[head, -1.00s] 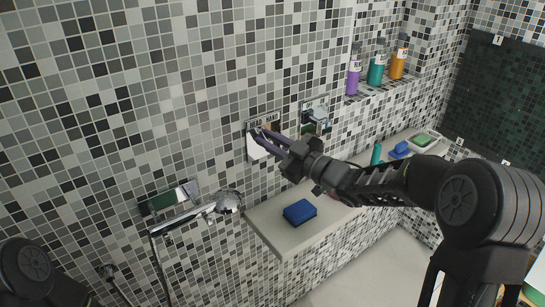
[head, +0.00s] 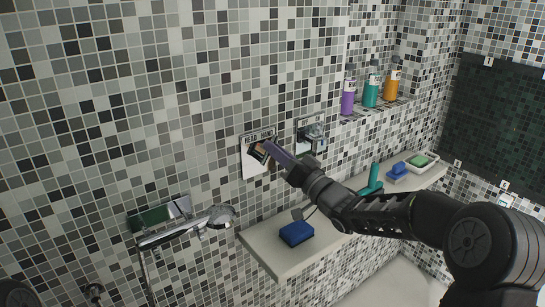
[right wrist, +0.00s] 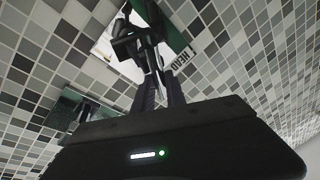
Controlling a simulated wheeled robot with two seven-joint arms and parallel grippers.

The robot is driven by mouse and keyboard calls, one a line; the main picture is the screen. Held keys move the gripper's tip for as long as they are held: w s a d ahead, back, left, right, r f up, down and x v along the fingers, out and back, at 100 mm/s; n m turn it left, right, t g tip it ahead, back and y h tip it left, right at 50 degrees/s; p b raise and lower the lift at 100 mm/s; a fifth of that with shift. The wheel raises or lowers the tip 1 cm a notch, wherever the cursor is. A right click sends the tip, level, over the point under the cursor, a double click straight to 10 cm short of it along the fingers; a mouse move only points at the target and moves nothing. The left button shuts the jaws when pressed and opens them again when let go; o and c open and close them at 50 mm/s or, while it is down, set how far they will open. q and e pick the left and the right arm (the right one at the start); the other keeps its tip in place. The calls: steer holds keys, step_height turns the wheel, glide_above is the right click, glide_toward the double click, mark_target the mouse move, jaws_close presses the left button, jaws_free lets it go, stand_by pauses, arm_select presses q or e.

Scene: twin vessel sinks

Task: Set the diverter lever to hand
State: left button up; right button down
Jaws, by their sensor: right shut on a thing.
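The diverter plate (head: 250,168) is a shiny square on the tiled wall with the words HEAD and HAND along its top. It also shows in the right wrist view (right wrist: 118,62), where part of the label reads HEAD. The dark diverter lever (head: 258,153) sticks out from the plate. My right gripper (head: 270,150) is at the plate, shut on the lever. In the right wrist view its fingers (right wrist: 155,80) close on the dark lever (right wrist: 135,42). The fingers partly hide the lever, so its exact setting is hard to tell. My left gripper is out of view.
A second chrome fixture (head: 312,136) is just right of the plate. A hand shower (head: 215,217) hangs at lower left. Several bottles stand on a shelf at upper right.

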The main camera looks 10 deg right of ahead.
steer(key=shift+w+d+f+m+t+h+b, duration=0.15)
steer(key=shift+m+h+b, duration=0.15)
steer(key=shift+m, duration=0.55)
steer(key=shift+d+f+m+t+h+b, duration=0.1)
steer(key=shift+d+m+h+b, duration=0.15)
steer(key=shift+m, duration=0.55)
steer(key=shift+w+d+f+m+t+h+b, duration=0.15)
steer(key=shift+m+h+b, duration=0.15)
steer(key=shift+m, duration=0.55)
steer(key=shift+s, duration=0.1)
steer(key=c, duration=1.4)
jaws_free()
steer(key=shift+o, duration=0.2)
steer(key=b+v, duration=0.1)
steer(key=v, duration=0.6)
steer(key=shift+s+b, duration=0.35)
steer(key=shift+b, duration=0.05)
steer(key=shift+d+f, duration=0.1)
steer(key=shift+f, duration=0.05)
